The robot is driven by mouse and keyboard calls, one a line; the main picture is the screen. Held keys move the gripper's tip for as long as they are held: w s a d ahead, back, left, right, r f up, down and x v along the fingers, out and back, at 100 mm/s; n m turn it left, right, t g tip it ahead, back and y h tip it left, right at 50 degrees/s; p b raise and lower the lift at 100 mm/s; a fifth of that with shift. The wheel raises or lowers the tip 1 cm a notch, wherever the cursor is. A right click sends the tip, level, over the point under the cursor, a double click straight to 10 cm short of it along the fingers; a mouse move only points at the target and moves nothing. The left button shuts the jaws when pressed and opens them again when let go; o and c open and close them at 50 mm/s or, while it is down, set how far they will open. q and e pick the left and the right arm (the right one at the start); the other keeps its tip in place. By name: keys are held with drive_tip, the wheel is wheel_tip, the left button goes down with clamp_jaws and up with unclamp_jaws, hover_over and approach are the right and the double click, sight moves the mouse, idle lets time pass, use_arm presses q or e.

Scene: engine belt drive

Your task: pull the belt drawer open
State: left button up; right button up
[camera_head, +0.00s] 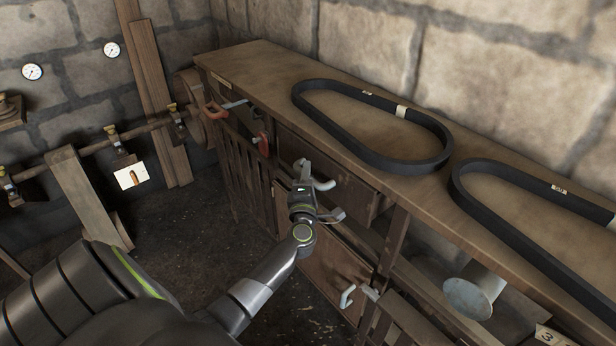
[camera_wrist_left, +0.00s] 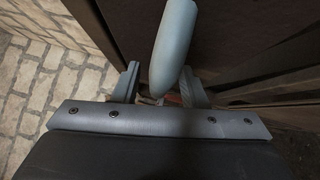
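The belt drawer (camera_head: 350,196) is a brown wooden front set under the edge of the workbench top, and it looks closed. A pale grey bar handle (camera_wrist_left: 172,45) is large in the left wrist view, with its rounded end between the two fingers. My left gripper (camera_head: 308,184) is at the drawer front in the head view and partly covers the handle there. In the left wrist view my left gripper (camera_wrist_left: 160,88) has its fingers apart, one on each side of the handle, with gaps visible. Contact with the handle cannot be told. My right gripper is not in view.
Two black belts (camera_head: 377,160) (camera_head: 500,222) lie on the workbench top (camera_head: 260,65). A lower door (camera_head: 333,268) with a pale handle (camera_head: 347,296) is below the drawer. Red-handled tools (camera_head: 263,145) hang at the bench's left. The dark floor (camera_head: 200,240) left of the bench is clear.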

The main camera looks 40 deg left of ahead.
use_arm(q)
clamp_jaws()
drive_tip(key=shift+s, duration=0.1)
drive_tip(key=s+a+p, duration=0.3)
drive_tip(key=s+a, duration=0.1)
drive_tip(key=s, duration=1.3)
drive_tip(key=shift+p, duration=0.4)
drive_tip(key=shift+a, duration=0.1)
drive_tip(key=shift+o, duration=0.4)
unclamp_jaws()
drive_tip(key=shift+s, duration=0.1)
